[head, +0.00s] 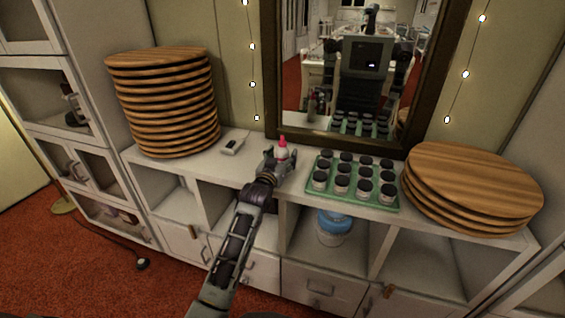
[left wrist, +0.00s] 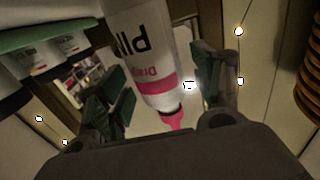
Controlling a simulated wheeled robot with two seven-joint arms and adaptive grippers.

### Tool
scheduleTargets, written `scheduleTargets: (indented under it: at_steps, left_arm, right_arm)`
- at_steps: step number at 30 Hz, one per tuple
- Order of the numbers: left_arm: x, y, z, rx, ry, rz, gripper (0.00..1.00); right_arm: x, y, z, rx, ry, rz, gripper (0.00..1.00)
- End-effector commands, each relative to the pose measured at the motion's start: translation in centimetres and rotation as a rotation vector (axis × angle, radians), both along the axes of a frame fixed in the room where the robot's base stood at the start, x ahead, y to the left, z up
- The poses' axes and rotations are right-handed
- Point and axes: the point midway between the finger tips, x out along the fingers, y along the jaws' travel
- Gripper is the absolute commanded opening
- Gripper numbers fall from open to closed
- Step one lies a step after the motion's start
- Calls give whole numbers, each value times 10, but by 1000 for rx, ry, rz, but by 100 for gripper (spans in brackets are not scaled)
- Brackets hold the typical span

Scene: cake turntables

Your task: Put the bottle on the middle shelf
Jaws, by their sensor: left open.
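A white bottle with a pink cap (head: 282,150) stands on the white cabinet top in front of the mirror. My left gripper (head: 278,160) is at the bottle, reaching in from the front. In the left wrist view the bottle (left wrist: 145,50) shows upside down, with a pink band and dark letters, between the two open fingers of my left gripper (left wrist: 155,88). I cannot tell whether a finger touches it. The white cabinet (head: 300,218) has open shelf compartments below its top; one holds a blue-and-white container (head: 333,226). My right gripper is not in view.
A green tray (head: 352,201) of several dark-lidded jars stands just right of the bottle. Stacks of round wooden boards stand at left (head: 165,100) and right (head: 470,185). A small white device (head: 234,144) lies left of the gripper. A framed mirror (head: 345,70) stands behind.

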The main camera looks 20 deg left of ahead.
Motion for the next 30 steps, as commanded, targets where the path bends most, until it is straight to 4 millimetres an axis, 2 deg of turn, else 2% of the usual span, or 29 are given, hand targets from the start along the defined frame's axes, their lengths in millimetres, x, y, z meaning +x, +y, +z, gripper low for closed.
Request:
scheduleTargets:
  at_steps: [6, 20, 30]
  left_arm:
    - [8, 0, 0, 0, 0, 0, 66]
    - [8, 0, 0, 0, 0, 0, 66]
    - [8, 0, 0, 0, 0, 0, 23]
  right_arm:
    - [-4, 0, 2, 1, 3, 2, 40]
    - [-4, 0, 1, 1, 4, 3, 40]
    - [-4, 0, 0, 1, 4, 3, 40]
